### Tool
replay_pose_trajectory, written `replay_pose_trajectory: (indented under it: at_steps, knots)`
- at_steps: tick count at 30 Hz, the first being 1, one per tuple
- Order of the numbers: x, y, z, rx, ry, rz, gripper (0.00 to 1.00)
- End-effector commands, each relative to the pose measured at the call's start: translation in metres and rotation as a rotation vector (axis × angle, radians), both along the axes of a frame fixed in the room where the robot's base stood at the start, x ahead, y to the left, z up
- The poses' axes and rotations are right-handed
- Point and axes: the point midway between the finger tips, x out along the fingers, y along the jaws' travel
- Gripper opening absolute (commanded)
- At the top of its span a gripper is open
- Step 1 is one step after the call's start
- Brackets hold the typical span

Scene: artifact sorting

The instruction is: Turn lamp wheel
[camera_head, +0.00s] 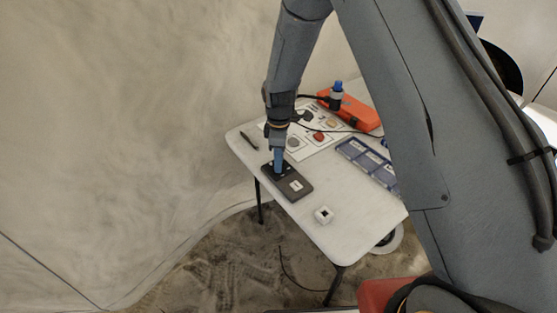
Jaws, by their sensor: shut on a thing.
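A dark flat box (299,187) with a small white label lies near the front left edge of the white table. My gripper (278,172) points straight down over the left part of this box, with its blue fingers close together. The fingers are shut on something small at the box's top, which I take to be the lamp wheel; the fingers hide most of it. An orange case (358,114) lies at the back of the table, with a blue-topped lamp-like device (337,95) standing at it.
A white sheet (318,146) with several stones lies behind the dark box. Blue trays (362,157) lie at the right. A small white cube-like thing (323,215) sits near the front edge, and a dark pen (249,140) at the left. A black cable crosses the table.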

Motion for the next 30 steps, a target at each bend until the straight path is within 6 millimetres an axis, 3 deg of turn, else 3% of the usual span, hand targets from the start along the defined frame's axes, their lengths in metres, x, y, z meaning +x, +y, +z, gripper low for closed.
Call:
replay_pose_trajectory:
  at_steps: [11, 30]
  knots:
    - [-0.0018, 0.0007, -0.0006, 0.000, 0.003, -0.181, 0.08]
    - [-0.0024, 0.0008, -0.0004, -0.001, 0.004, -0.783, 0.08]
